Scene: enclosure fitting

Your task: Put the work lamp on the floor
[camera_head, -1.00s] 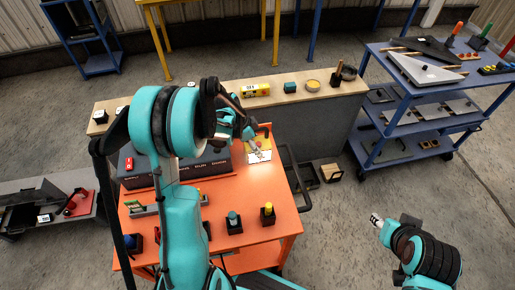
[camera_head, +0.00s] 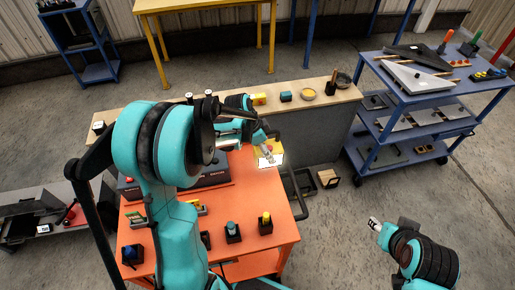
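The work lamp (camera_head: 276,159) looks like a small yellow and white panel with a bright face. It shows at the back right corner of the orange table (camera_head: 262,190), overlapping the table's right edge in the camera_head view. My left gripper (camera_head: 268,157) reaches over the table from the left, its fingers on the lamp's face and appearing shut on it. I cannot tell whether the lamp is clear of the tabletop. My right gripper (camera_head: 374,224) hangs apart over the floor (camera_head: 335,240) at the right, with nothing seen in it. Its finger gap is too small to judge.
A wooden-topped counter (camera_head: 290,110) with small items stands behind the table. A blue cart (camera_head: 400,95) is at the right. A dark handle (camera_head: 298,190) and a small box (camera_head: 328,179) are beside the table. The floor at lower right is open.

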